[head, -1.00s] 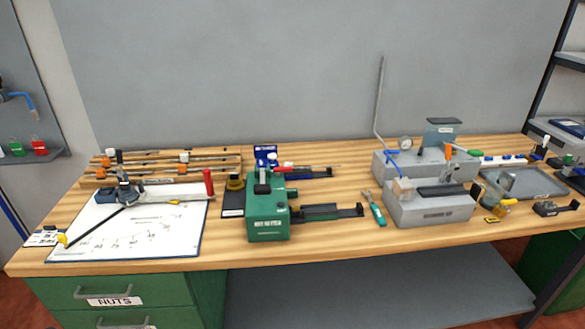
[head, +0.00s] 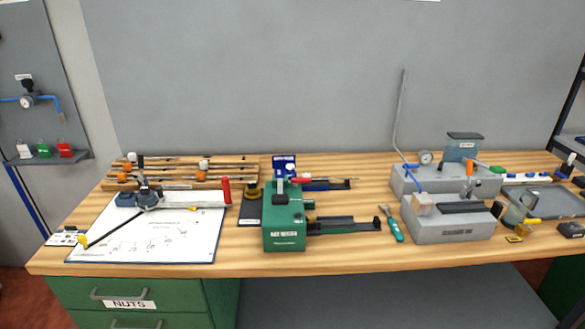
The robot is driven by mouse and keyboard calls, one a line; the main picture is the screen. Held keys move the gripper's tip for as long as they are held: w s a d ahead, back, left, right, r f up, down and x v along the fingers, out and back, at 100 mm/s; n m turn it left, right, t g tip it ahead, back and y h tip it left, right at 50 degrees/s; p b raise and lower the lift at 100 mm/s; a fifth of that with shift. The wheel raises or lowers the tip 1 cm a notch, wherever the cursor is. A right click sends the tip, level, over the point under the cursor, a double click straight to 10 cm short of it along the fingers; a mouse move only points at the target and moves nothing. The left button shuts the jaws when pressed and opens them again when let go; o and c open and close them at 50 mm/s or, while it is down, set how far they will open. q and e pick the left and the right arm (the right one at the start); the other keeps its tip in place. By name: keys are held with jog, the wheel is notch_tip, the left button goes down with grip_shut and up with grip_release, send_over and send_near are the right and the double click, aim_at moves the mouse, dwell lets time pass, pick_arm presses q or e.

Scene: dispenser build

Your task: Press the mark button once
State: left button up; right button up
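I cannot make out which part is the mark button; labels are too small to read. A green machine (head: 284,224) with a black knob or block (head: 280,190) on top stands mid-bench, its black rail (head: 345,225) reaching right. A small blue unit (head: 285,165) with a pale round part stands behind it. Grey boxes (head: 450,223) stand at the right, with a gauge (head: 426,158), a clear block, a blue lever and an orange handle on them. Neither of my grippers is in view.
Wooden racks (head: 180,172) stand behind. A teal hand tool (head: 394,226) lies mid-bench. A grey tray (head: 545,203) is at right. The front bench edge (head: 330,263) is clear.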

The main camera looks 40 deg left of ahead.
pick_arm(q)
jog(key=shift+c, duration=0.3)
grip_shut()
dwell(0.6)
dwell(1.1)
